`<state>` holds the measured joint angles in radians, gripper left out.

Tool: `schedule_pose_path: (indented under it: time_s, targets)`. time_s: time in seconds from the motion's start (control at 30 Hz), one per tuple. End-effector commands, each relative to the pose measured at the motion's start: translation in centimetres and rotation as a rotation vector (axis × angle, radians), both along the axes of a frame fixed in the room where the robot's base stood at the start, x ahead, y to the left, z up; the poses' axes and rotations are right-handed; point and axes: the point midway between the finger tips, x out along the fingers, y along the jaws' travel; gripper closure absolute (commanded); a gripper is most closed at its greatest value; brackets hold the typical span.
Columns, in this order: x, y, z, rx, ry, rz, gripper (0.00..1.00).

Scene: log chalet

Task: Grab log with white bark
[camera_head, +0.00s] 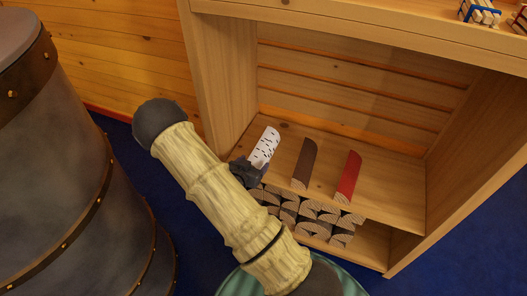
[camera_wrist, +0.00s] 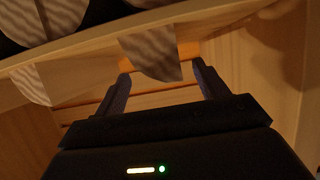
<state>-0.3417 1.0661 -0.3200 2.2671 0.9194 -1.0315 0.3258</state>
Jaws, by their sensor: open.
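The log with white bark and black flecks (camera_head: 264,147) lies on the wooden shelf, leftmost of three split logs in the head view. My gripper (camera_head: 258,168) is at its near end, and my arm and gripper hide that end. In the wrist view, my gripper (camera_wrist: 162,72) is open, with its two fingers spread apart. A half-round log end (camera_wrist: 152,54) shows between and beyond the fingertips, probably the white-bark log's end. I cannot tell whether a finger touches it.
A dark brown log (camera_head: 305,163) and a red log (camera_head: 348,176) lie to the right on the same shelf. Several stacked logs (camera_head: 310,220) fill the space below. The cabinet's left side panel (camera_head: 222,75) stands close to my gripper. A large grey barrel (camera_head: 70,160) is at left.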

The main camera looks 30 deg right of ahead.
Motion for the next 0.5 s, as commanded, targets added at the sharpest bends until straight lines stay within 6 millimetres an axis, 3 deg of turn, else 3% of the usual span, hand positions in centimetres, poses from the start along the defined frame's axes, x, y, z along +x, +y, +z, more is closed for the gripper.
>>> schedule_pose_path:
  time_s: [0.5]
  targets:
    - [2.9,-3.9,-1.7,0.000,-0.001,-0.001,0.28]
